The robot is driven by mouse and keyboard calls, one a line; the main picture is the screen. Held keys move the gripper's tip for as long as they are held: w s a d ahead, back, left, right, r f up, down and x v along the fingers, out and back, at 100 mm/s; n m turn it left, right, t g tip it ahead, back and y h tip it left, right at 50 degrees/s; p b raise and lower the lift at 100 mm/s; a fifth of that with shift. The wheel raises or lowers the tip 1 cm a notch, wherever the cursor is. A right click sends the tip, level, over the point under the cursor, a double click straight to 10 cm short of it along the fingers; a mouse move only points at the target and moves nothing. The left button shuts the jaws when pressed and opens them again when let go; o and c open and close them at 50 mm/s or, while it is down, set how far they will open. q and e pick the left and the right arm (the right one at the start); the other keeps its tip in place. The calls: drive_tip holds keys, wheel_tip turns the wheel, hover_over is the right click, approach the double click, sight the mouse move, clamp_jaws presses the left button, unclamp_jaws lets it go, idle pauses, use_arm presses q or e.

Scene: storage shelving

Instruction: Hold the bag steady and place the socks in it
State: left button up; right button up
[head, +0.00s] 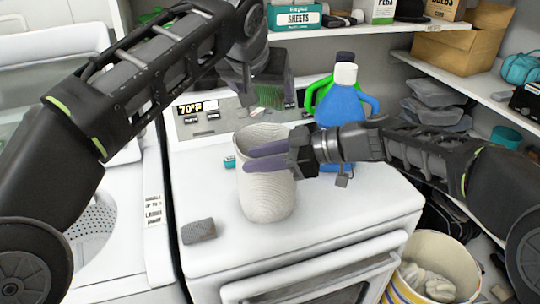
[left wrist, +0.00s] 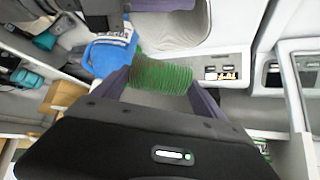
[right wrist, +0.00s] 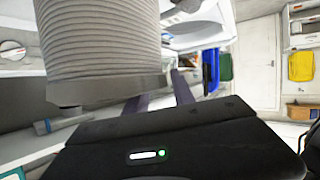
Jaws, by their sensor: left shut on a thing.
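The bag (head: 268,203) is a pale ribbed, open-topped sack standing upright on the white machine; it fills the upper left of the right wrist view (right wrist: 100,45). My right gripper (head: 266,157) is at the bag's right side, its purple fingers apart and reaching across the bag's near face. I cannot tell whether they touch it. A green ribbed sock (head: 268,97) hangs from my left gripper (head: 262,84), above and behind the bag's mouth. In the left wrist view, the sock (left wrist: 160,76) lies between both fingers. The bag's inside is mostly hidden.
Blue (head: 346,108) and green bottles stand behind the bag. A small grey block (head: 198,231) lies at the machine's front left. A striped bucket (head: 446,250) with pale cloth stands at lower right. Shelves line the back and right.

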drive_tip(key=shift+c, duration=0.3)
clamp_jaws()
idle(0.3)
